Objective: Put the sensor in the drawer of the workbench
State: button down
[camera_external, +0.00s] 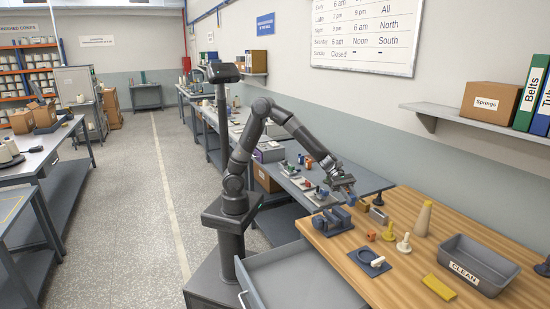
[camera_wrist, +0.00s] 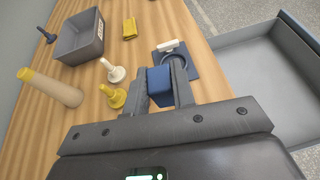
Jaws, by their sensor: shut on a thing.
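My gripper (camera_wrist: 161,88) is shut on a blue boxy thing (camera_wrist: 160,84), which looks like the sensor, though no label shows on it. In the external view my gripper (camera_external: 344,193) is over the left end of the wooden workbench top (camera_external: 447,240), above a larger blue fixture (camera_external: 332,222). The workbench drawer (camera_external: 298,279) stands pulled out at the front left, grey and empty where I see it. In the wrist view the open drawer (camera_wrist: 258,72) is at the right. The sensor's underside is hidden.
A dark blue pad with a ring and white piece (camera_external: 370,262) lies near the front edge, beside the drawer.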

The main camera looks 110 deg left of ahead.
jog(key=s+d+f+m+g+h, duration=0.2)
jog(key=s+d+f+m+g, duration=0.5)
jog(key=s+d+m+g, duration=0.55)
jog(key=s+d+f+m+g+y, duration=0.1)
jog(key=s+f+m+g+y, duration=0.2)
jog(key=s+m+y, duration=0.55)
jog(key=s+d+f+m+g+y, duration=0.1)
jog(key=s+f+m+g+y, duration=0.25)
jog(key=m+y, duration=1.05)
jog(key=s+d+r+m+t+h, duration=0.1)
jog(key=d+r+m+t+h, duration=0.5)
jog(key=m+t, duration=0.7)
jog(key=s+d+r+m+t+h, duration=0.1)
jog(key=d+r+m+t+h, duration=0.3)
jog(key=d+r+m+t, duration=0.65)
jog(key=m, duration=0.4)
send_over(298, 290)
jog(key=shift+n, duration=0.25)
notch_tip(298, 290, down, 29)
jog(key=shift+r, duration=0.1)
jog(key=shift+w+f, duration=0.1)
jog(key=shift+f, duration=2)
